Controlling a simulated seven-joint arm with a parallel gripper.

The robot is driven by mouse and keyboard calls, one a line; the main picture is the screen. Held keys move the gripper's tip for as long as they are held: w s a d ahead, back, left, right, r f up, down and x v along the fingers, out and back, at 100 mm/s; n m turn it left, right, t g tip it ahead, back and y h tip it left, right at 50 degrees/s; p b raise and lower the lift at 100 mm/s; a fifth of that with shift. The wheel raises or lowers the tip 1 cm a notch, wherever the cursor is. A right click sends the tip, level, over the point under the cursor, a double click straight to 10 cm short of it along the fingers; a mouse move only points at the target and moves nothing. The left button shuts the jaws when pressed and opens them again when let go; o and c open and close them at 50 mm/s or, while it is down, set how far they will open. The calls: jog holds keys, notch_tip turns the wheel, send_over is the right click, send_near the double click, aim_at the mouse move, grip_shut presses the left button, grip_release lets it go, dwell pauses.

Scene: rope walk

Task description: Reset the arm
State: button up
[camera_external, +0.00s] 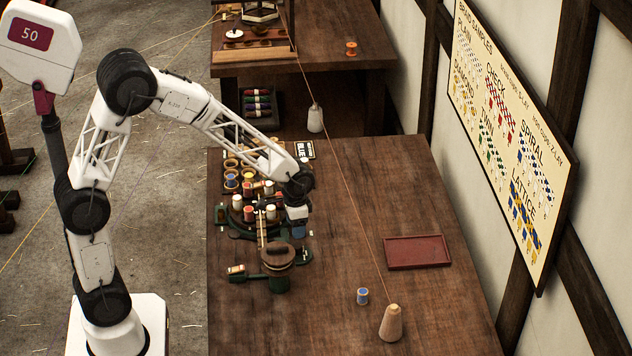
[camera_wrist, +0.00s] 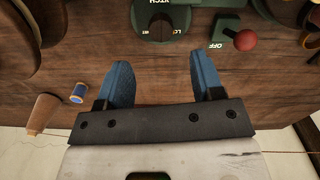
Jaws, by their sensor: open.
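My gripper (camera_wrist: 162,85) is open and empty in the wrist view, its two blue fingers apart above the wooden table. In the external view my gripper (camera_external: 297,226) hangs at the right side of the green machine (camera_external: 279,281) and the rack of spools. In the wrist view, a green housing with a dark knob (camera_wrist: 160,27) and a red ball-ended lever (camera_wrist: 245,40) beside the word OFF lie beyond the fingers. I cannot tell whether the fingers touch anything in the external view.
A blue spool (camera_external: 362,296) and a tan cone (camera_external: 391,322) with a thread rising from it stand at the table's front right. A red tray (camera_external: 417,252) lies at the right. The table (camera_external: 350,190) between rack and tray is mostly clear. A sample board (camera_external: 505,140) hangs on the wall.

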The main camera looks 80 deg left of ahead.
jog(key=s+d+r+m+t, duration=0.1)
jog(key=s+d+r, duration=0.9)
jog(key=d+r, duration=0.4)
jog(key=s+d+r, duration=0.3)
jog(key=s+d, duration=0.2)
jog(key=s, duration=0.4)
jog(key=s+d+r+m+t, duration=0.1)
jog(key=s+d+r, duration=0.2)
jog(key=s, duration=0.6)
jog(key=shift+s+d+r+t, duration=0.3)
jog(key=shift+s+d, duration=0.1)
jog(key=shift+d, duration=0.55)
jog(key=shift+c, duration=0.3)
